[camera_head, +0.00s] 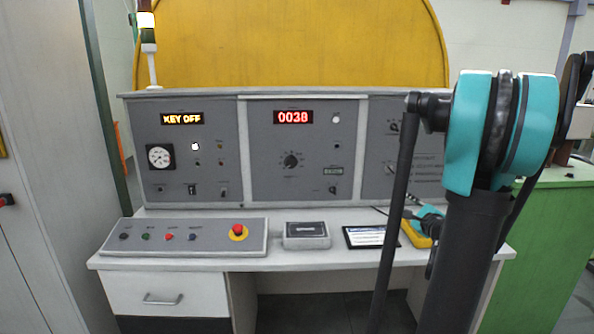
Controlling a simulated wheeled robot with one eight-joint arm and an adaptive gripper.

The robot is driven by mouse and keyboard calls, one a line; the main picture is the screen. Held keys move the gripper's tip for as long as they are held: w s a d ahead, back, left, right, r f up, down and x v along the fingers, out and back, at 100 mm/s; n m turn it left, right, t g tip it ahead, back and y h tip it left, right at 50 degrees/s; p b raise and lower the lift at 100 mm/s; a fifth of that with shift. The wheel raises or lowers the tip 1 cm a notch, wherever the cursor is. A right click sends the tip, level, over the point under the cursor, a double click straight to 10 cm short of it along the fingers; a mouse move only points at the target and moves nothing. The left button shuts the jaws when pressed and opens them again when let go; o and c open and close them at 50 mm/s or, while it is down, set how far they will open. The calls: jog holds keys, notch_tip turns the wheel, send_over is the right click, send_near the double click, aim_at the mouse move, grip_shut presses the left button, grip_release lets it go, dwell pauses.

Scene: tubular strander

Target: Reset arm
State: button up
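My arm shows at the right of the head view, with teal joint covers and dark links standing in front of the desk. My gripper cannot be made out in this view. A small teal part (428,212) shows low behind the arm's dark link, near the desk top. I cannot tell whether it belongs to my arm. What it touches is hidden.
A grey control console (215,150) stands on a white desk (190,262), its displays reading "KEY OFF" and "0038". A sloped button panel (210,250) has a red emergency knob (238,231). A yellow item (415,234) is partly hidden. A green cabinet (550,225) stands right.

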jog(key=s+a+f+n+g+y, duration=0.1)
jog(key=s+a+f+n+g, duration=0.1)
jog(key=s+a+f+n, duration=0.3)
jog(key=s+a+f+n+g+y, duration=0.1)
jog(key=s+a+f+n+g, duration=0.2)
jog(key=a, duration=0.4)
jog(key=s+a+f+n+g+y, duration=0.1)
jog(key=s+a+f+n+g, duration=0.1)
jog(key=a+n, duration=0.35)
jog(key=s+f+n+g+h, duration=0.2)
jog(key=s+f+n, duration=0.2)
jog(key=s, duration=0.4)
jog(key=s+f+n+g+h, duration=0.3)
jog(key=s+f+n, duration=0.2)
jog(key=s, duration=0.3)
jog(key=shift+s+d+n+g, duration=0.2)
jog(key=shift+d+n+g, duration=0.15)
jog(key=shift+n, duration=0.2)
jog(key=shift+o, duration=0.6)
